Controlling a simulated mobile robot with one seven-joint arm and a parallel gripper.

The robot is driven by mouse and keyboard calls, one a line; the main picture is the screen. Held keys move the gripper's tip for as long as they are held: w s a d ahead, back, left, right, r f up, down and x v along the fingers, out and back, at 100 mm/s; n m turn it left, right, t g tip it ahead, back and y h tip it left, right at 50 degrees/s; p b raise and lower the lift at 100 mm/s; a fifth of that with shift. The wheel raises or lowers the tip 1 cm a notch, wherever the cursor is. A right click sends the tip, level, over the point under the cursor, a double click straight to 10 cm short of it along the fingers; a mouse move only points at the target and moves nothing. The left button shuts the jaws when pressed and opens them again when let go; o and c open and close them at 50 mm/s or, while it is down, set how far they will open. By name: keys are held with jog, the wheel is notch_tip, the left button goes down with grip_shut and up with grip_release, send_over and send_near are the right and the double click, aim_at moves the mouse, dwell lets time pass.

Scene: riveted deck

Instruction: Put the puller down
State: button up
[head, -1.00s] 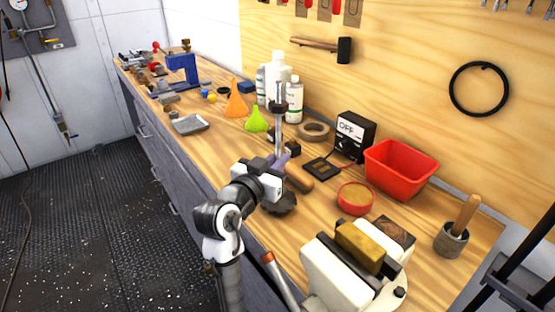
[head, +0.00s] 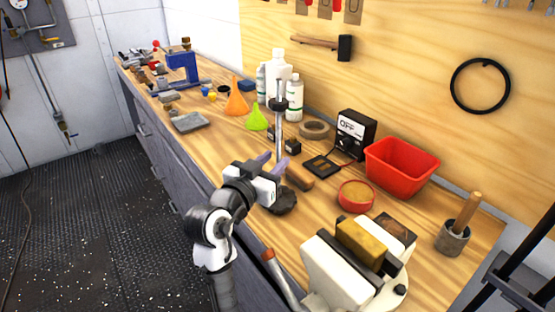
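The puller (head: 280,128) is an upright metal rod with a dark collar near its top, standing over the bench in the middle of the head view. Its lower end is hidden behind my gripper, so I cannot see how it meets the bench top. My gripper (head: 273,162) is just in front of the rod's lower part. Its two purple fingers are spread apart, and it looks open. The rod shows just behind and between the fingertips; whether it touches them is unclear.
The wooden bench (head: 225,160) is crowded. A wooden handle (head: 299,178) and a dark round part (head: 284,201) lie close to my gripper. A black OFF box (head: 356,134), a red bin (head: 400,168) and a red tin (head: 356,197) stand right. A vise (head: 345,270) is in front.

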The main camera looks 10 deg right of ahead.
jog(key=b+v, duration=0.2)
jog(key=v, duration=0.7)
jog(key=shift+s+a, duration=0.15)
jog(key=shift+a, duration=0.05)
jog(key=shift+a, duration=0.1)
